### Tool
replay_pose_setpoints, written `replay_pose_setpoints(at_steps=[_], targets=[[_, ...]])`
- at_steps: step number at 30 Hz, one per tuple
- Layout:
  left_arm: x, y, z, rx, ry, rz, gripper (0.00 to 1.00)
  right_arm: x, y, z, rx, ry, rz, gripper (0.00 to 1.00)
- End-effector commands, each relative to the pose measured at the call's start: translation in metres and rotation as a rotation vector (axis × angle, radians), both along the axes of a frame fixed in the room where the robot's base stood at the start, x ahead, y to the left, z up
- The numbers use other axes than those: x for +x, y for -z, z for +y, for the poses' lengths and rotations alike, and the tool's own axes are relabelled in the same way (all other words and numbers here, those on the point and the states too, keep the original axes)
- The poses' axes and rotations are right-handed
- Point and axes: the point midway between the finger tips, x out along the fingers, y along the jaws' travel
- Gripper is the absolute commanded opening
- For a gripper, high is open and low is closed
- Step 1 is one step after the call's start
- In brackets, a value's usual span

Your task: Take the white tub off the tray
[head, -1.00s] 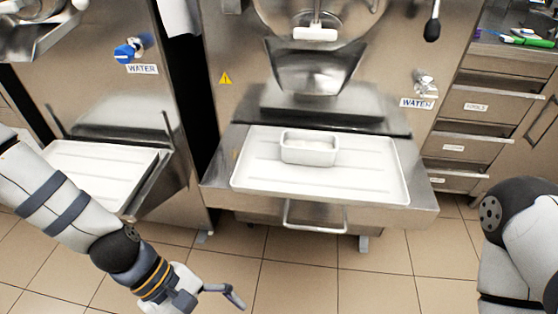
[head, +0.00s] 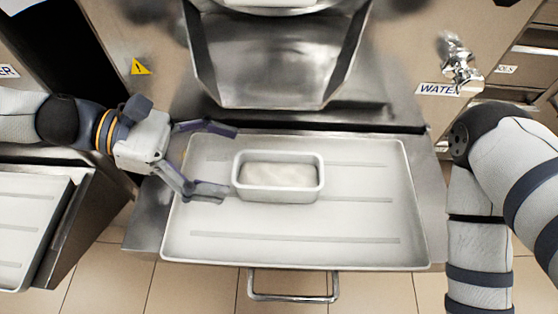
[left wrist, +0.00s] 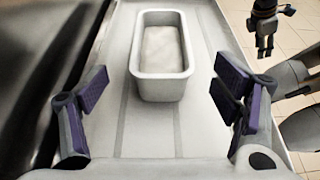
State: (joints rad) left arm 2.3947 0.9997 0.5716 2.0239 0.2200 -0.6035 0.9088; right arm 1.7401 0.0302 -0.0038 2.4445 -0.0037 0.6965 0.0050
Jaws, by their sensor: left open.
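The white tub (head: 278,193) is a small open rectangular pan with pale contents. It stands upright on the white tray (head: 310,250), left of the tray's middle. My left gripper (head: 231,162) comes in from the left over the tray, open and empty. Its fingertips are close to the tub's left end, with no clear contact. In the left wrist view the tub (left wrist: 160,86) lies straight ahead between the two spread fingers (left wrist: 160,95). My right arm is at the right in the head view, its gripper out of that view. The right gripper (left wrist: 265,40) shows small at the left wrist view's top right.
The freezer's metal spout (head: 275,80) hangs above and behind the tray. A bar handle (head: 293,297) is below the tray's front edge. Another white tray (head: 20,225) is at lower left. A water tap (head: 458,60) is at upper right.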

Motion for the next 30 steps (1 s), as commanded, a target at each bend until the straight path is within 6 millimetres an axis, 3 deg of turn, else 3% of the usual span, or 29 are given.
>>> replay_pose_setpoints(at_steps=[1,13,21,28,30], targets=[[-0.002,0.009,-0.010,-0.001,0.005,0.010,0.82,-0.004,0.005,0.000,-0.001,0.000,0.012,0.40],[-0.004,0.035,-0.068,0.000,0.002,0.006,0.82,-0.012,0.018,0.000,0.000,-0.001,0.037,0.40],[-0.003,0.034,-0.075,0.001,0.000,0.001,0.82,-0.012,0.018,0.000,0.000,-0.001,0.037,0.40],[-0.003,0.034,-0.075,0.001,0.000,0.001,0.32,-0.012,0.018,0.000,0.000,-0.001,0.037,0.40],[-0.003,0.034,-0.075,0.001,0.000,0.001,0.28,-0.012,0.018,0.000,0.000,-0.001,0.037,0.40]])
